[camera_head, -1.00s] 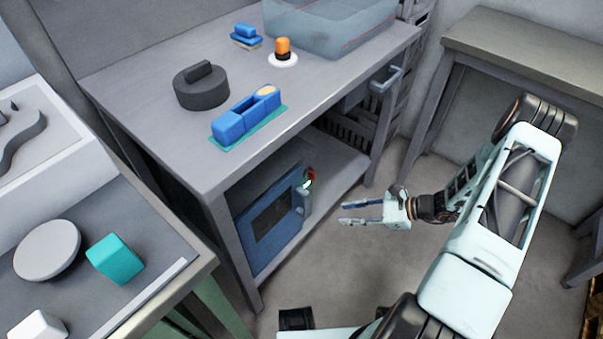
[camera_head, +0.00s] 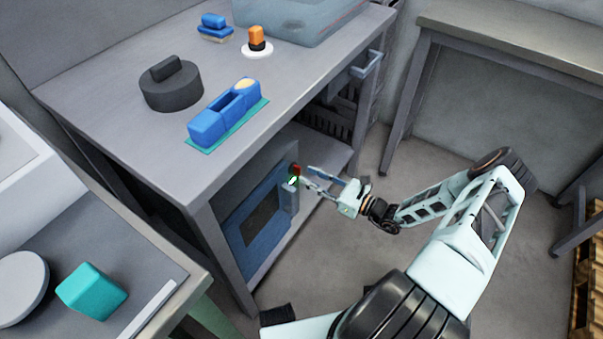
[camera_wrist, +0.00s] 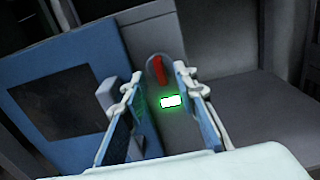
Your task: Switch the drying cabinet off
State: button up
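The drying cabinet (camera_head: 261,222) is a blue box with a dark window on the shelf under the workbench. It also shows in the wrist view (camera_wrist: 97,40). On its right side is a grey panel with a red switch (camera_wrist: 158,68) and a lit green-white lamp (camera_wrist: 171,101) below it. The red switch also shows in the head view (camera_head: 296,169). My gripper (camera_head: 311,178) is open and empty, just in front of the panel. In the wrist view its fingers (camera_wrist: 157,79) stand either side of the switch and lamp. I cannot tell whether they touch anything.
The workbench top (camera_head: 110,110) overhangs the cabinet. On it are a blue dispenser (camera_head: 224,117), a dark round weight (camera_head: 171,86), an orange-topped item (camera_head: 257,40) and a clear bin (camera_head: 300,18). A side table with a teal block (camera_head: 92,291) stands at left. Floor at right is free.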

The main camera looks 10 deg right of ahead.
aim_at(300, 172)
jog(key=shift+x, duration=1.85)
grip_shut()
